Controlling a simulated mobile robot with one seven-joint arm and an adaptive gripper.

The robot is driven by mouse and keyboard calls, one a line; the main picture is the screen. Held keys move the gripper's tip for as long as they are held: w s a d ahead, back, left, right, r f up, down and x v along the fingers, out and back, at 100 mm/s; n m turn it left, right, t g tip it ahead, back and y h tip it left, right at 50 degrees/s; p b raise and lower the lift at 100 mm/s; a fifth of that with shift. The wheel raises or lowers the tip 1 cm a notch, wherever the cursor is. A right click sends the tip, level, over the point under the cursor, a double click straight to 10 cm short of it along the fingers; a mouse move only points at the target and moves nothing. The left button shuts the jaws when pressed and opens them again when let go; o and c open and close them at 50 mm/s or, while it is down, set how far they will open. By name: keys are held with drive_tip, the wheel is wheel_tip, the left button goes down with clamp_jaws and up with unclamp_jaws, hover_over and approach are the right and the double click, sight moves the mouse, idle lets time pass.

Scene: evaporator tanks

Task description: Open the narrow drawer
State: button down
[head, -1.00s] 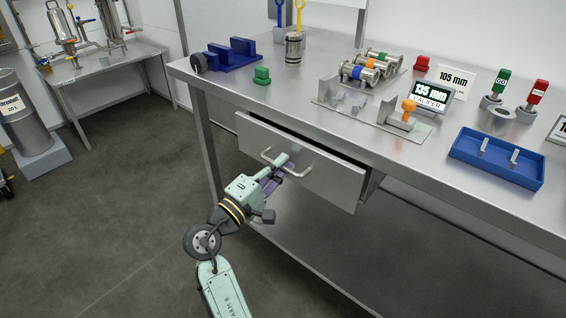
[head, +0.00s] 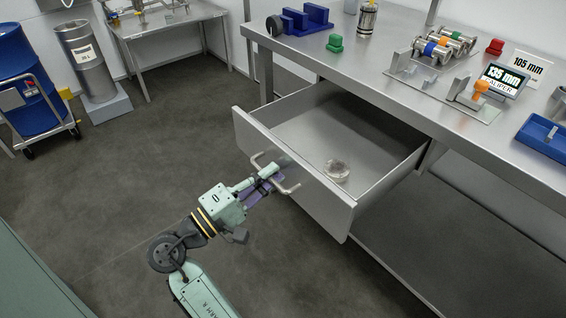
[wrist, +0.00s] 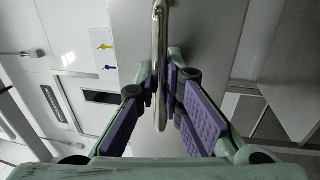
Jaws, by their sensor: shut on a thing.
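The narrow drawer (head: 299,182) under the steel workbench stands pulled well out, and its inside shows in the head view. A small clear, ring-like object (head: 337,171) lies on its floor near the front. A metal bar handle (head: 290,187) is on the drawer front. My gripper (head: 270,175) is at that handle. In the wrist view the purple-padded fingers (wrist: 166,90) are closed on either side of the handle bar (wrist: 160,50). The drawer front (wrist: 205,35) fills the upper middle there.
The workbench top (head: 385,62) holds a blue block stand (head: 305,18), a green block (head: 335,43), coloured clamped cylinders (head: 440,48), a caliper display (head: 503,78) and a blue tray (head: 545,135). A blue drum on a trolley (head: 28,85) stands at far left. The floor left of the drawer is clear.

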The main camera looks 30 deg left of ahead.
drive_tip(key=shift+r+v, duration=0.2)
drive_tip(key=shift+v, duration=0.9)
drive_tip(key=c, duration=2)
unclamp_jaws()
drive_tip(key=shift+o, duration=0.2)
drive_tip(key=v, duration=1.2)
drive_tip(key=shift+r, duration=0.1)
